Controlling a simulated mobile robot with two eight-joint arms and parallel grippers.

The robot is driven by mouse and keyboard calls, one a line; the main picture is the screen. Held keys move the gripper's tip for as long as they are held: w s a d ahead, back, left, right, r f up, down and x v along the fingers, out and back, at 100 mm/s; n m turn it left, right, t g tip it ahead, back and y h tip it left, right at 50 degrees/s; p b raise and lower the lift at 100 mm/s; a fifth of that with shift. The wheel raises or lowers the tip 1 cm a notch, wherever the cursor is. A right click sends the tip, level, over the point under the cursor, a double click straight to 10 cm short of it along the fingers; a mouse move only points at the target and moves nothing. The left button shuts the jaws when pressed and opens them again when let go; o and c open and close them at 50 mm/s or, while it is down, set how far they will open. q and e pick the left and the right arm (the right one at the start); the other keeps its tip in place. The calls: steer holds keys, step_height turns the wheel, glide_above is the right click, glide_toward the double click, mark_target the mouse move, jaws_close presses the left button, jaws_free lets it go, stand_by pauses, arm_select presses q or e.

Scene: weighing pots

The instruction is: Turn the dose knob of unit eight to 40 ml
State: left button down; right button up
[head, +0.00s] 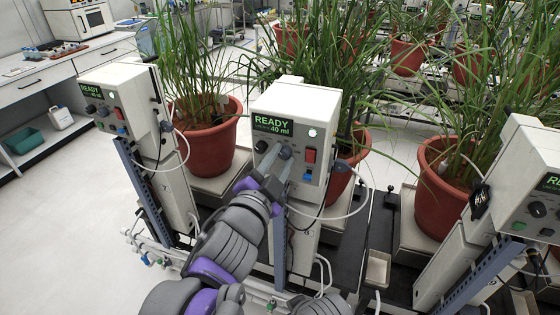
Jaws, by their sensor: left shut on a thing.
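The middle white unit (303,100) stands upright on its post, and its screen (272,126) reads READY and 40 ml. Its front has a dark knob (261,147) on the left and a grey knob (286,152) beside it. My left gripper (278,160) reaches up from below and is shut on the grey knob, its fingers partly covering the panel. I cannot read a unit number. My right gripper is not in view.
A similar unit (112,80) at left also shows READY and 40 ml; another unit (532,165) stands at right. Red pots (215,150) with tall grass stand behind. A thin hose (355,206) loops at the middle unit's right. The left floor (60,230) is clear.

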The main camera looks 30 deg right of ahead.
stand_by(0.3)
arm_select(q)
steer(key=c, duration=0.6)
jaws_free()
steer(key=v, duration=1.1)
steer(key=shift+w, duration=0.1)
